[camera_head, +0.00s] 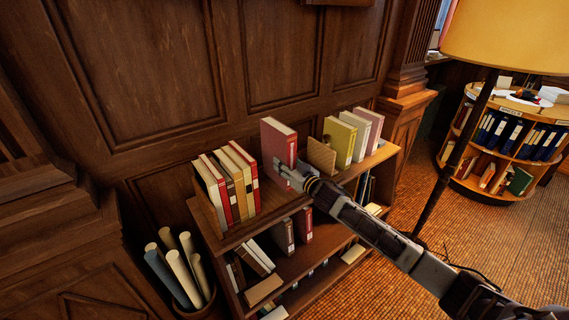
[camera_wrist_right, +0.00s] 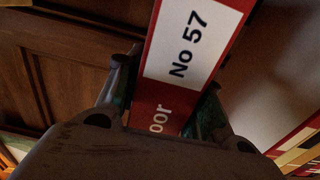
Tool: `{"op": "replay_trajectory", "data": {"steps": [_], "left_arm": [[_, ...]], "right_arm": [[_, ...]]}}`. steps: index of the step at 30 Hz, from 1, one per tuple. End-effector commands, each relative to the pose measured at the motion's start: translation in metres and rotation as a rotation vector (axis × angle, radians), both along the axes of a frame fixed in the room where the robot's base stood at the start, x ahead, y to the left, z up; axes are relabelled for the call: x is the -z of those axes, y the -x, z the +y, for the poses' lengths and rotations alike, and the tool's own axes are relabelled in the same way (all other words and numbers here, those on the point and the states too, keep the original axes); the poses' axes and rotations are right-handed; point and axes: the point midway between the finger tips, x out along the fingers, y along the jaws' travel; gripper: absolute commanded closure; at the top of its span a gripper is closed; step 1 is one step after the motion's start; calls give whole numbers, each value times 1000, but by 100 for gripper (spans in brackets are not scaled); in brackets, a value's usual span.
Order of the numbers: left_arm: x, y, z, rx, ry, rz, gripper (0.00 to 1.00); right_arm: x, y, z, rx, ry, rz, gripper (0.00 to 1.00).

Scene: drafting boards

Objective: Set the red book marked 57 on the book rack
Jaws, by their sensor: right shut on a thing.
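The red book marked 57 (camera_head: 277,142) stands roughly upright at the top of the wooden book rack (camera_head: 275,217), between two groups of books. My right gripper (camera_head: 289,178) is shut on its lower part. In the right wrist view the book's spine (camera_wrist_right: 190,50) shows a white label reading "No 57", between the two fingers (camera_wrist_right: 163,100). Whether the book's bottom edge touches the rack top is hidden by the gripper. My left gripper is not in view.
Several red and cream books (camera_head: 228,183) stand to the left on the rack top. A brown bookend (camera_head: 321,156), a yellow-green book (camera_head: 340,142) and pink books (camera_head: 371,128) stand to the right. Rolled papers (camera_head: 178,272) stand at lower left. A lamp (camera_head: 505,38) is at right.

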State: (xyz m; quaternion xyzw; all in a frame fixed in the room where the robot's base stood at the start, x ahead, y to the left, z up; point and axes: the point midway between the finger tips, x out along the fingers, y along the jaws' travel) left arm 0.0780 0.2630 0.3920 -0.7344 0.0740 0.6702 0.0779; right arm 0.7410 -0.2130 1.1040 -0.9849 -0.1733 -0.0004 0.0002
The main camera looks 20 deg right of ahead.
Motion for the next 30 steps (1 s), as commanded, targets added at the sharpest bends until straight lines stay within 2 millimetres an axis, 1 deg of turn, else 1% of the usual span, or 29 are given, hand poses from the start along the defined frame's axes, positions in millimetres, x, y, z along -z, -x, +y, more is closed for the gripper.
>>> {"op": "replay_trajectory", "data": {"steps": [1, 2, 9, 13, 27, 28, 30], "left_arm": [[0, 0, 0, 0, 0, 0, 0], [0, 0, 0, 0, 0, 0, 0], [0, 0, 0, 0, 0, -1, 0], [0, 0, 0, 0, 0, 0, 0], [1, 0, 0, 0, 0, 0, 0], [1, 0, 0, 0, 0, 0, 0], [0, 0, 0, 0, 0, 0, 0]], "right_arm": [[-2, 0, 0, -1, -2, -7, 100], [-1, -1, 0, -1, -2, -7, 100], [21, 0, 0, 0, -5, -4, 100], [29, 0, 1, -2, -3, -6, 100], [33, 0, 0, -2, -2, -7, 100], [39, 0, 0, 0, 0, 2, 62], [39, 0, 0, 0, 0, 2, 53]]}}
